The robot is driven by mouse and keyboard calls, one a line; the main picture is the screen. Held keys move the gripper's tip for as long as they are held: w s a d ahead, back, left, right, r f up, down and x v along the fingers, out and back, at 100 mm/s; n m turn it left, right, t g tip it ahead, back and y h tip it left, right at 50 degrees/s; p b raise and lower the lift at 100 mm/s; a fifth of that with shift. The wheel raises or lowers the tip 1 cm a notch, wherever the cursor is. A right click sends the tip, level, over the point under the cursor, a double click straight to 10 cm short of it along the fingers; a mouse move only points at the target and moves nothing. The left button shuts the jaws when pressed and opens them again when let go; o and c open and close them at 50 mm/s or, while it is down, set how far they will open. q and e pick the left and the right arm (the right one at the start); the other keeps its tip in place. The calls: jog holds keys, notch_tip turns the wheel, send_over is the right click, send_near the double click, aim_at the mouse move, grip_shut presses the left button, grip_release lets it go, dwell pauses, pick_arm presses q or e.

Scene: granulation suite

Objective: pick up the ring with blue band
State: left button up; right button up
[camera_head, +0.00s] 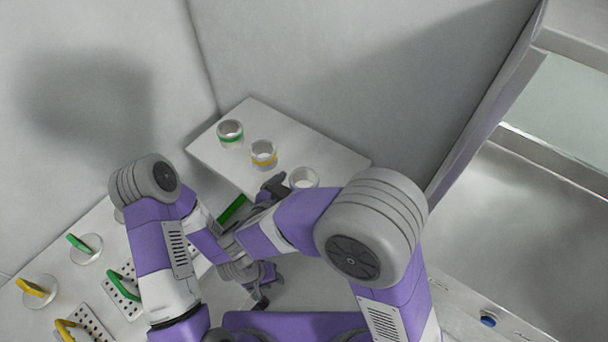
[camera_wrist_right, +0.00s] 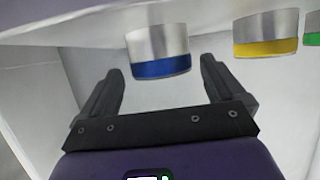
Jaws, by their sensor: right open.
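The ring with blue band (camera_wrist_right: 158,50) shows in the right wrist view, silver with a blue band, ahead of my right gripper (camera_wrist_right: 160,68). That gripper is open and empty, with its fingers apart on either side of the ring in the picture; I cannot tell whether they reach around it. In the head view a pale ring (camera_head: 304,177) stands partly behind my right arm, its band hidden. My right gripper (camera_head: 272,186) is just left of it. My left gripper (camera_head: 262,291) is lower, away from the rings, and its jaws are unclear.
A ring with yellow band (camera_head: 264,153) and a ring with green band (camera_head: 230,133) stand on the same white table (camera_head: 330,154). At lower left are green-handled (camera_head: 84,246) and yellow-handled (camera_head: 36,290) pieces. A wall rises behind the table.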

aim_at(310, 174)
jog(key=b+x, duration=0.2)
jog(key=x, duration=0.3)
jog(key=shift+w+d, duration=0.2)
jog(key=shift+w, duration=0.15)
jog(key=shift+r, duration=0.15)
jog(key=c, duration=1.2)
